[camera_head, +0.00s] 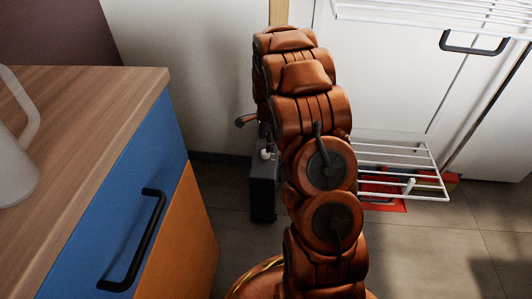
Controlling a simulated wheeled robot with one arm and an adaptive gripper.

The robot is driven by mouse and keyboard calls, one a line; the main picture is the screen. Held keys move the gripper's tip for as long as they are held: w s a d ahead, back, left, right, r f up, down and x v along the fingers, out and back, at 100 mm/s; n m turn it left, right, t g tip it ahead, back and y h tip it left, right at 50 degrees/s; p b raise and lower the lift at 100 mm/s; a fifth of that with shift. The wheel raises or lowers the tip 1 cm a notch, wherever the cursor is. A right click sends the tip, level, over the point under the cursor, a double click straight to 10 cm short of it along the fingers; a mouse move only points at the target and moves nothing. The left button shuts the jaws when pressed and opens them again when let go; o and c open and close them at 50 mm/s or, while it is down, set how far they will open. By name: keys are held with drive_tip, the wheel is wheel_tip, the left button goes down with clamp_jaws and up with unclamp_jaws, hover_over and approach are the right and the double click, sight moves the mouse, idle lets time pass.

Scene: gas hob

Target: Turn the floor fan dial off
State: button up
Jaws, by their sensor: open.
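A dark grey upright box (263,188), which looks like the floor fan, stands on the floor against the wall, partly hidden behind my arm. A small pale knob (266,154) shows at its top and may be the dial; its setting is too small to read. My gripper (247,121) shows only as a small copper-coloured finger at the left edge of my arm, a little above the box in the picture. It is open. The rest of it is hidden behind my arm, and I cannot tell whether it touches the knob.
A counter (85,110) with a blue drawer (120,200) and black handle is on the left. A white wire rack (400,165) is on the right, with red items (385,190) beneath it. Tiled floor (430,255) is clear at lower right.

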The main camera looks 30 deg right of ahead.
sight(265, 154)
wheel_tip(265, 154, down, 6)
drive_tip(key=shift+w+r+b, duration=0.1)
drive_tip(key=shift+w+b, duration=0.05)
drive_tip(key=shift+b, duration=0.65)
drive_tip(key=shift+r, duration=0.1)
drive_tip(key=c, duration=1.2)
